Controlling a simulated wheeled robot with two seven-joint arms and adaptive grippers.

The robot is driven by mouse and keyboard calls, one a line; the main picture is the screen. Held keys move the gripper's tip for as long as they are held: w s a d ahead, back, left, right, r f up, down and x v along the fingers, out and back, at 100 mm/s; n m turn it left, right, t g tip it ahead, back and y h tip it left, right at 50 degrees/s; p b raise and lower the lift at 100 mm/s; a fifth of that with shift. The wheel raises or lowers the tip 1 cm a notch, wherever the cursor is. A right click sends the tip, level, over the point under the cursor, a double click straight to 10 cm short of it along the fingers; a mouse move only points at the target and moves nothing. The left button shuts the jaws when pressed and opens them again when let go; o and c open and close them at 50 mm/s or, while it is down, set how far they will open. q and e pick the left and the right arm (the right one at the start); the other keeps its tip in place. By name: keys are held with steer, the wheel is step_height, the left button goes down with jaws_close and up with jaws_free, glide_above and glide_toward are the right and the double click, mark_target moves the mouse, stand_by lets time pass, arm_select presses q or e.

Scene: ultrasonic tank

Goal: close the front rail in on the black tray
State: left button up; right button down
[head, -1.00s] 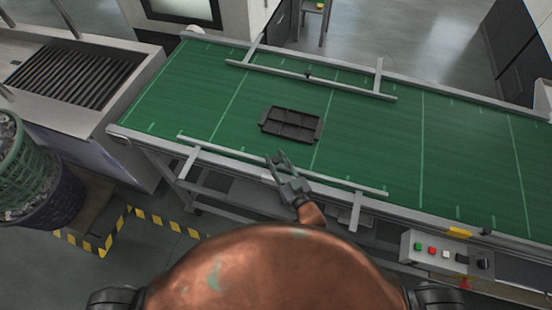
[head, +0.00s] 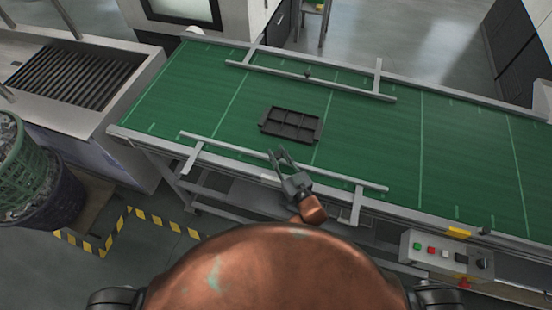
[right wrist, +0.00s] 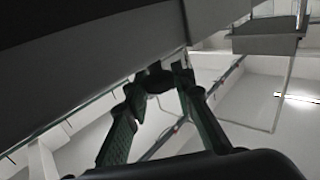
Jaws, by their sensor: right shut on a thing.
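The black tray (head: 290,137) is a shallow, divided tray lying flat and slightly turned on the green belt. The front rail (head: 340,176) is a long grey bar along the near side of the belt, on two brackets. A strip of bare belt lies between it and the tray. My right gripper (head: 278,154) is at the middle of the front rail. In the right wrist view its fingers (right wrist: 160,82) are closed around a small dark rounded piece, seemingly the rail's knob, which the gripper hides in the head view. My left gripper is not in view.
The back rail (head: 270,69) with a black knob stands beyond the tray. A control box (head: 445,254) with buttons is on the near right side. A sink (head: 75,75) and baskets (head: 40,185) are at the left. The belt's right half is clear.

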steer(key=shift+w+d, duration=0.25)
steer(key=shift+w, duration=0.7)
steer(key=shift+s, duration=0.15)
steer(key=c, duration=1.6)
jaws_free()
steer(key=shift+s, duration=0.1)
steer(key=v, duration=1.2)
